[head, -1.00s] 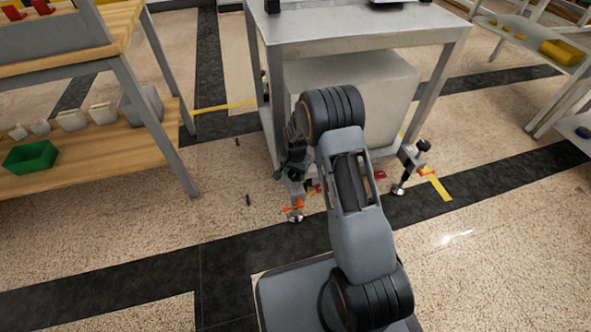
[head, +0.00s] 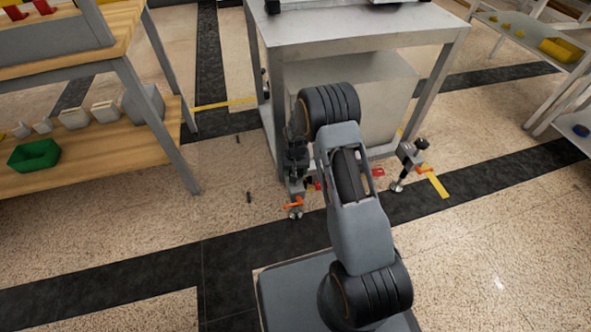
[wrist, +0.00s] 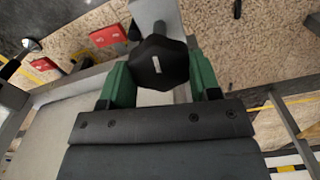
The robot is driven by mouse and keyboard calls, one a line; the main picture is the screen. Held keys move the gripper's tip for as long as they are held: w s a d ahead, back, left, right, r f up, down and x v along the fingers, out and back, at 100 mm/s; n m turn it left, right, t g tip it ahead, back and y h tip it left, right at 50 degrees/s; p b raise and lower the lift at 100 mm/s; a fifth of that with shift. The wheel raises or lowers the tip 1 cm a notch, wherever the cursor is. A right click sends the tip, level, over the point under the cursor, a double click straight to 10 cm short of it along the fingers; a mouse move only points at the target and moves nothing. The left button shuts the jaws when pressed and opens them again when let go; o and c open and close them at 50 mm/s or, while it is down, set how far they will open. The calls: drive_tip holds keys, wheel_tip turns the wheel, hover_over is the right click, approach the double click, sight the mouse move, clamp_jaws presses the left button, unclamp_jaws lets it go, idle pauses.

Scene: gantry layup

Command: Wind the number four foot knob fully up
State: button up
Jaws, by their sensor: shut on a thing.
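The foot knob (wrist: 160,64) is black and lobed, with a short white mark on its face. In the wrist view it sits between the two green fingers of my gripper (wrist: 161,80), which is shut on it. No number is readable on it. In the head view my gripper (head: 295,160) is at the front left leg of the grey metal table (head: 360,28). My arm partly hides it there, and the held knob cannot be made out. Below it show an orange lever (head: 293,205) and a round foot pad (head: 295,214) at the floor.
The front right foot has its own black knob (head: 421,143) and an orange lever (head: 424,170). A wooden bench (head: 90,182) with a green bin (head: 34,155) stands at left, and a grey shelf (head: 545,50) at right. The floor in front is clear.

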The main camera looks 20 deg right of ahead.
idle(0.4)
drive_tip(key=o, duration=0.9)
drive_tip(key=shift+o, duration=0.2)
wheel_tip(320, 180, up, 14)
drive_tip(key=p, duration=0.5)
drive_tip(key=shift+f, duration=0.1)
